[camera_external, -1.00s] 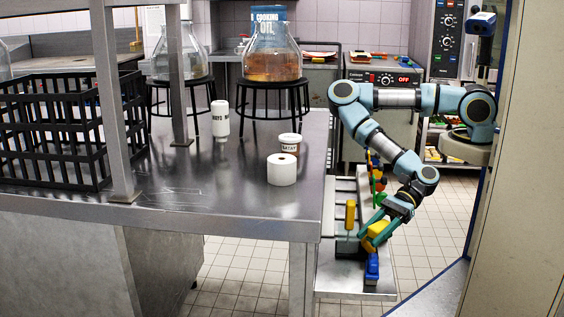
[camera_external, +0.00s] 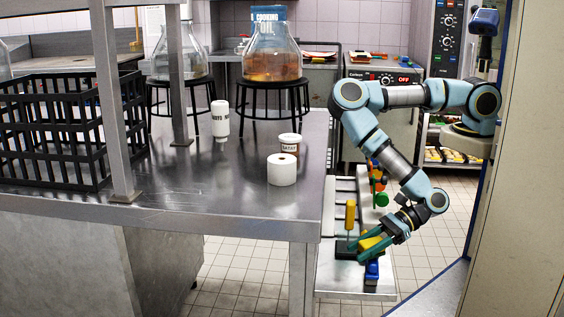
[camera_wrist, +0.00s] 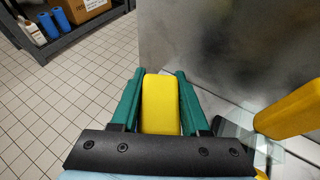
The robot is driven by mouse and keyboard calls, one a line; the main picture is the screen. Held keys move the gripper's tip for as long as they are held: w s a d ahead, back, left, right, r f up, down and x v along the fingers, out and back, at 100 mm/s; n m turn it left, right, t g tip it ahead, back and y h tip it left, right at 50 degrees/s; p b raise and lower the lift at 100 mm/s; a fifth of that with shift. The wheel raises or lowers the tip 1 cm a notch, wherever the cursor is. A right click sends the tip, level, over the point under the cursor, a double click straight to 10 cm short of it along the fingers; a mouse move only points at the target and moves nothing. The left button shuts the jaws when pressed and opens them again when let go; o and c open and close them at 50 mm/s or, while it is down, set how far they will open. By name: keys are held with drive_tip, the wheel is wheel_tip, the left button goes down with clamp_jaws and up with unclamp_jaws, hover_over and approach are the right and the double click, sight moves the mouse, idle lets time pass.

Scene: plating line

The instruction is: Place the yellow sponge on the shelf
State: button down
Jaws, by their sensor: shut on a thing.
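The yellow sponge (camera_wrist: 160,104) is a rounded block between the two green fingers of my gripper (camera_wrist: 160,85) in the wrist view. The fingers press on both of its sides. In the external view my gripper (camera_external: 362,246) is low at the right of the steel table, over a low metal rack, and the sponge (camera_external: 369,243) shows partly between the fingers. I cannot tell whether the sponge still touches what is below it. Which surface is the shelf is not clear from these views.
An upright yellow-handled tool (camera_external: 350,215) stands close to my gripper's left, also large in the wrist view (camera_wrist: 290,110). A blue item (camera_external: 372,270) sits just below. The steel table (camera_external: 230,215) holds a paper roll (camera_external: 282,170), a tub, a bottle and a black crate (camera_external: 60,130).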

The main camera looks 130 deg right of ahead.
drive_tip(key=w+d+r+m+g+h+b, duration=0.2)
drive_tip(key=w+d+r+m+g+h, duration=0.1)
drive_tip(key=d+r+m+g+h, duration=0.25)
drive_tip(key=m+g+h+b, duration=0.3)
drive_tip(key=m+g+b, duration=1)
drive_tip(key=b, duration=0.4)
hover_over(333, 270)
drive_tip(key=shift+m+t, duration=0.25)
drive_tip(key=shift+t, duration=0.1)
wheel_tip(333, 270, down, 5)
drive_tip(key=shift+f, duration=0.15)
drive_tip(key=shift+f, duration=0.15)
drive_tip(key=shift+f+b, duration=1.1)
drive_tip(key=shift+f, duration=2.15)
drive_tip(key=shift+f+b, duration=0.45)
drive_tip(key=shift+f, duration=0.1)
drive_tip(key=shift+c, duration=1.6)
unclamp_jaws()
